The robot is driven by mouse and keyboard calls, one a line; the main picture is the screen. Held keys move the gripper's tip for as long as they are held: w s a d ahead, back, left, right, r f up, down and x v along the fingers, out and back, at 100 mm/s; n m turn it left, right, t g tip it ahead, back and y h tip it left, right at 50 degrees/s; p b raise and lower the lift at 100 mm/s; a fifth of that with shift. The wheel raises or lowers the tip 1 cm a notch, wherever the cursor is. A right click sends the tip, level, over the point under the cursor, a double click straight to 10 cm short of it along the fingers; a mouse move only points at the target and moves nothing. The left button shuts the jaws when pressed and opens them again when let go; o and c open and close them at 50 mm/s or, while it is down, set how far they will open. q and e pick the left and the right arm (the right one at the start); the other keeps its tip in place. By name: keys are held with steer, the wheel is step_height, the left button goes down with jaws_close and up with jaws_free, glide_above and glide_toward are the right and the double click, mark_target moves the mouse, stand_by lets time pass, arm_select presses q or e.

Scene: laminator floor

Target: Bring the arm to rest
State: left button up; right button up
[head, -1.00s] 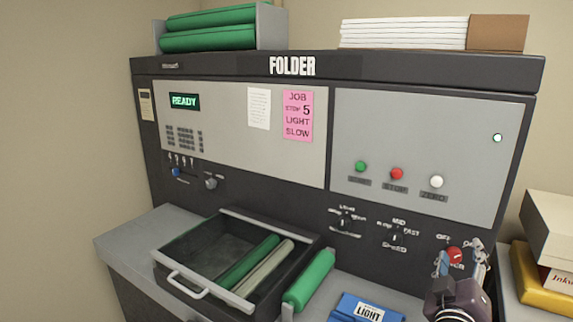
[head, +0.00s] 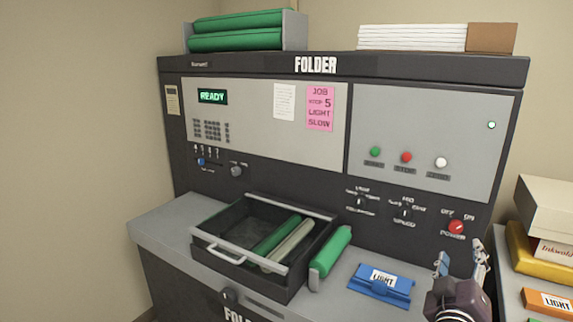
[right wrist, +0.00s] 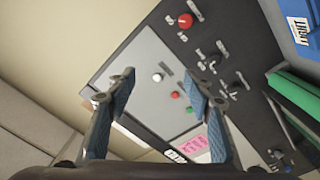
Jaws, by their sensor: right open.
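My right gripper (head: 462,265) is open and empty in the head view, low on the right, below the red power knob (head: 456,227) and apart from it. In the right wrist view its two blue-padded fingers (right wrist: 160,95) stand wide apart with nothing between them. The red knob also shows in the right wrist view (right wrist: 186,20). The folder machine (head: 330,140) fills the middle of the head view, its display (head: 212,97) reading READY. My left gripper is in neither view.
An open drawer (head: 228,238) holds a green and a pale roller. A green roller (head: 330,251) lies beside it. A blue LIGHT piece (head: 381,284) rests on the grey ledge, left of my right gripper. Boxes (head: 545,207) stand at the right edge.

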steer(key=s+a+f+g+y, duration=0.3)
steer(key=s+f, duration=0.3)
steer(key=f, duration=0.5)
steer(key=s+a+f+g+y, duration=0.2)
steer(key=s+a+f+g, duration=0.3)
steer(key=f, duration=0.6)
steer(key=s+a+f+g+y, duration=0.1)
steer(key=s+a+f+y, duration=0.15)
steer(key=s, duration=0.45)
steer(key=s+a+f+g+y, duration=0.1)
steer(key=s+a+f+g, duration=0.2)
steer(key=s, duration=0.4)
steer(key=s+a+f+y, duration=0.1)
steer(key=s+a+f, duration=0.1)
steer(key=s+f, duration=0.35)
steer(key=s+f+g+b, duration=0.25)
steer(key=f+b, duration=0.35)
steer(key=f, duration=2.6)
arm_select(q)
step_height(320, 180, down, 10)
steer(key=b, duration=0.4)
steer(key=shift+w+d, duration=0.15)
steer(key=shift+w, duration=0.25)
arm_select(e)
steer(key=s+d+f, duration=0.2)
steer(key=s+f, duration=1.5)
steer(key=f, duration=0.2)
steer(key=shift+s+d+f, duration=0.25)
steer(key=shift+s+f, duration=0.1)
